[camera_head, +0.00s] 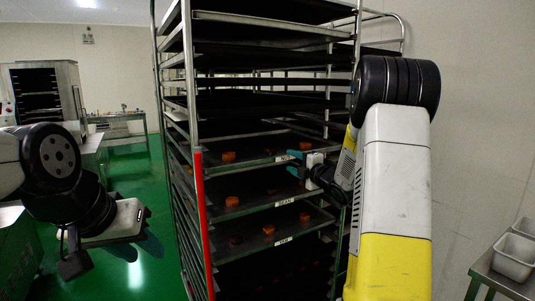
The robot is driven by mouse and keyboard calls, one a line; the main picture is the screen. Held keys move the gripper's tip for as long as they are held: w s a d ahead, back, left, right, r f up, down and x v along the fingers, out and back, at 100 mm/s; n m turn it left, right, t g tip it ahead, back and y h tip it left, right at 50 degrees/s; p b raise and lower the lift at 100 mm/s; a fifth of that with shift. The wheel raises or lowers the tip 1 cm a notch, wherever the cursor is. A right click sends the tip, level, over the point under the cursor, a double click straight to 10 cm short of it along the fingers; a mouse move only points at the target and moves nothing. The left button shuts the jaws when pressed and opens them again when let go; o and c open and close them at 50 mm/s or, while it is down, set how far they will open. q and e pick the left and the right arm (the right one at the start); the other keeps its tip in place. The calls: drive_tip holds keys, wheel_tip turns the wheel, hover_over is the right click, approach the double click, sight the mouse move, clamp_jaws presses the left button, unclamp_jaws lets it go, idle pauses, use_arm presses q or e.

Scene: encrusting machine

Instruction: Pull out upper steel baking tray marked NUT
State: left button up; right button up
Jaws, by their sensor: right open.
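A tall steel rack (196,117) stands in the middle with dark baking trays on its levels. The upper of three trays holding orange-brown pieces (250,162) has a white front label (282,158), partly hidden and not readable. The tray below it (240,210) has a label that seems to read BEAN. The lowest tray's label (283,240) is too small to read surely. My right gripper (295,163) is open, its teal fingertips at the upper tray's front edge beside the label; contact cannot be told. My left gripper (75,264) hangs low at left, apart from the rack; its jaws are unclear.
A red strip (203,222) runs down the rack's front left post. A steel table with metal pans (515,257) stands at the lower right. Another cabinet (45,92) stands at the back left. Green floor (150,180) is free left of the rack.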

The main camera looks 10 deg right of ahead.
sight(285, 158)
drive_tip(key=x, duration=0.7)
drive_tip(key=shift+w+a, duration=0.15)
drive_tip(key=shift+w, duration=0.2)
drive_tip(key=shift+c, duration=0.5)
clamp_jaws()
idle(0.5)
